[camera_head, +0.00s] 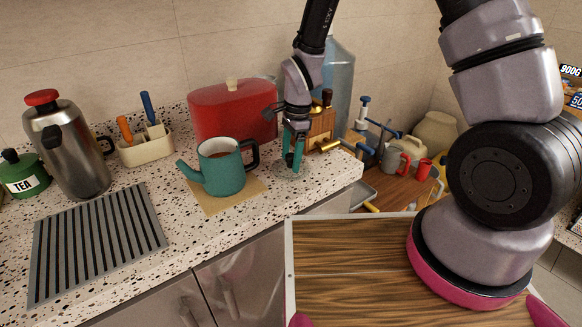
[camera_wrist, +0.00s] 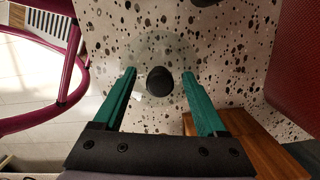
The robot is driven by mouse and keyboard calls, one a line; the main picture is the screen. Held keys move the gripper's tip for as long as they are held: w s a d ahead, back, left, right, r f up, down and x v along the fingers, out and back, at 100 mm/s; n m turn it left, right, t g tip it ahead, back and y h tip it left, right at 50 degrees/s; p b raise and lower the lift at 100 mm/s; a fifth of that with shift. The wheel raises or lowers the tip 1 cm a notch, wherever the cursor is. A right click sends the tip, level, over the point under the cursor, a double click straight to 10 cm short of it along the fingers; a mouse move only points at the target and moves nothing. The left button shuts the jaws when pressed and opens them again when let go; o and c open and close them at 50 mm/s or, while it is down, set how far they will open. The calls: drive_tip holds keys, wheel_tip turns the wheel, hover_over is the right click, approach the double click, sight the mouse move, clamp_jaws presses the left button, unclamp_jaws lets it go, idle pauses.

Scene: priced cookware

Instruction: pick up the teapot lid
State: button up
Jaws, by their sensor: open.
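The teapot lid (camera_wrist: 146,52) is a clear glass disc with a round black knob (camera_wrist: 160,82). It lies flat on the speckled counter; in the head view its glass (camera_head: 288,170) shows faintly below my gripper. My gripper (camera_head: 294,163) points down over the lid, open and empty. In the wrist view its two green fingers (camera_wrist: 159,74) stand on either side of the knob, with a gap on both sides. Whether the fingertips are level with the knob is hard to tell. The teal teapot (camera_head: 224,174) stands uncovered to the left on a tan mat.
A red bread bin (camera_head: 232,112) stands behind the teapot. A wooden block (camera_head: 321,124) with gold-coloured handles is close on the right of my gripper. The counter's front edge (camera_head: 325,188) is near. A dark striped rack (camera_head: 98,240) lies at left.

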clamp_jaws()
drive_tip(key=shift+r, duration=0.1)
